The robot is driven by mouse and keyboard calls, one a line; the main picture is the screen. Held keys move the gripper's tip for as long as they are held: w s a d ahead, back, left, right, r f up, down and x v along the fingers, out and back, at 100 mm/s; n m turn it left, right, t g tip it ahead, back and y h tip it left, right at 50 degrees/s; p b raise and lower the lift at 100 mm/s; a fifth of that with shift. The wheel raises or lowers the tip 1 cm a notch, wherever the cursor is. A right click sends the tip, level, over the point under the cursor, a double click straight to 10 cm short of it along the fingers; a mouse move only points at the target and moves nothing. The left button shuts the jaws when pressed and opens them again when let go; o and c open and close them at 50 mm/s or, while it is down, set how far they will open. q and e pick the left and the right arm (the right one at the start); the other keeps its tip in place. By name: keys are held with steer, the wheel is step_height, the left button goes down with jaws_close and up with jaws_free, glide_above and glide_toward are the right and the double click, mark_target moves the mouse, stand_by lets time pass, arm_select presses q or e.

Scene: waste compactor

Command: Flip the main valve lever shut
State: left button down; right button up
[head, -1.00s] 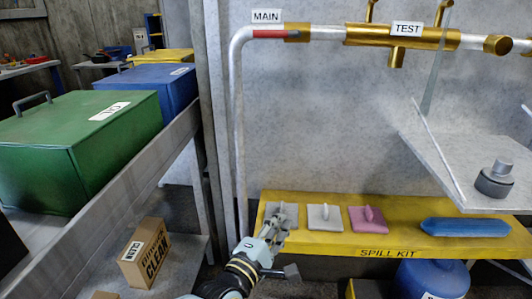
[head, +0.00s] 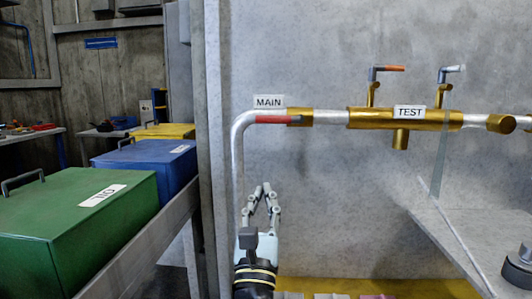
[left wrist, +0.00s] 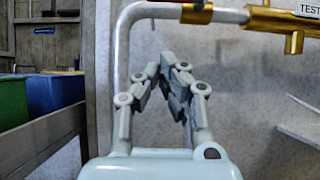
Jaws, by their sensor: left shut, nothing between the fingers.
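The main valve lever (head: 278,119) has a red grip and lies along the silver pipe, next to the brass fitting (head: 300,117) and just below the MAIN label (head: 269,101). A bit of its red shows at the top edge of the left wrist view. My left gripper (head: 262,188) points up, below the lever and apart from it, in front of the grey wall. Its fingers are shut and empty; the fingertips also show in the left wrist view (left wrist: 170,62). My right gripper is in neither view now.
A brass TEST manifold (head: 365,118) with two small upright levers sits right of the main lever. The pipe (head: 238,165) runs down left of my gripper. Green (head: 75,225) and blue (head: 145,170) bins stand left. A grey shelf (head: 450,240) juts out right.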

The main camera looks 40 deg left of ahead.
mark_target(278, 119)
arm_select(q)
steer(key=s+d+r+p+x, duration=0.1)
steer(key=p+x, duration=0.4)
steer(key=x, duration=0.7)
steer(key=shift+w+a+r+p, duration=0.2)
steer(key=shift+r+p, duration=0.2)
steer(key=shift+r, duration=0.45)
steer(key=shift+a, duration=0.1)
